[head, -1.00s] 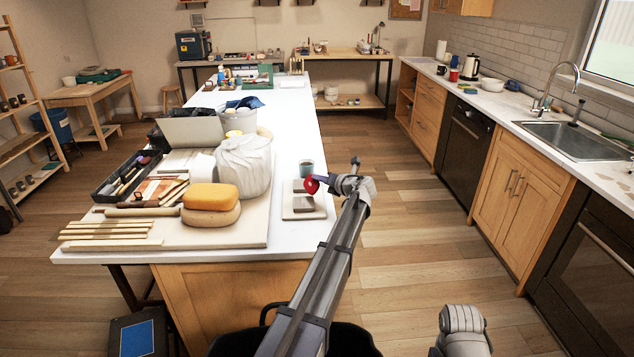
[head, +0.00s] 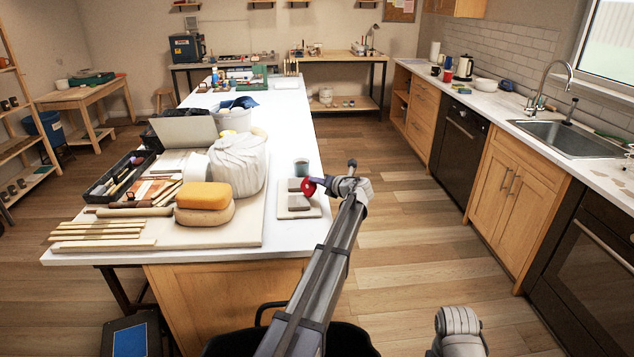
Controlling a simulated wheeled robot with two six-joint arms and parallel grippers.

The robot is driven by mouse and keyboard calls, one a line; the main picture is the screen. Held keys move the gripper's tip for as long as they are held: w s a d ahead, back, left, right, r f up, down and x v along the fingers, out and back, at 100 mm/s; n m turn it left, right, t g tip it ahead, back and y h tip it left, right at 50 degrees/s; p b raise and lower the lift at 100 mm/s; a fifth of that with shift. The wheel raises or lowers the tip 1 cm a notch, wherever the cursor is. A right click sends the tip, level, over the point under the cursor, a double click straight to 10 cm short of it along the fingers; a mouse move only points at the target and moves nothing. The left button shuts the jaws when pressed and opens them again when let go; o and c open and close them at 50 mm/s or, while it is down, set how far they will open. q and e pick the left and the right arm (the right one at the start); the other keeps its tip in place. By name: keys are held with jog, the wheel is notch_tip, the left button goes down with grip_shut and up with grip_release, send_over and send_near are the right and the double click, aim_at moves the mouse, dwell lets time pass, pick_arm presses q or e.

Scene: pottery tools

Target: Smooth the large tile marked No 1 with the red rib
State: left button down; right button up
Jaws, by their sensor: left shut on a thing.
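The red rib (head: 308,187) is in my left gripper (head: 318,185), which is shut on it at the right edge of the white worktable. The rib appears over or beside the grey tiles; I cannot tell whether it touches one. A grey tile (head: 298,202) lies on a small pale board (head: 299,213), with another grey tile (head: 294,184) behind it. Any No 1 marking is too small to read. My right gripper is out of view; only part of my right arm shows at the lower right.
A grey-green cup (head: 301,167) stands just behind the board. To the left are a wrapped clay block (head: 238,165), a yellow sponge (head: 203,195), wooden strips (head: 95,231) and a tool tray (head: 122,178). The white table (head: 290,238) is bare in front of the board.

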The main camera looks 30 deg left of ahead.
aim_at(307, 194)
pick_arm(q)
jog(key=shift+f, duration=0.3)
jog(key=shift+s+a+r, duration=0.1)
jog(key=shift+s, duration=0.05)
jog(key=shift+s+a+r, duration=0.1)
jog(key=shift+s+a, duration=0.35)
jog(key=shift+s, duration=0.15)
jog(key=shift+a, duration=0.1)
jog(key=shift+s+a, duration=0.5)
jog(key=shift+s, duration=0.15)
jog(key=shift+s+a+f, duration=0.1)
jog(key=shift+s+f, duration=0.05)
jog(key=shift+f, duration=0.05)
jog(key=shift+s+a+f+b, duration=0.1)
jog(key=shift+s+a+b, duration=0.2)
jog(key=shift+s+a, duration=0.25)
jog(key=shift+d, duration=0.1)
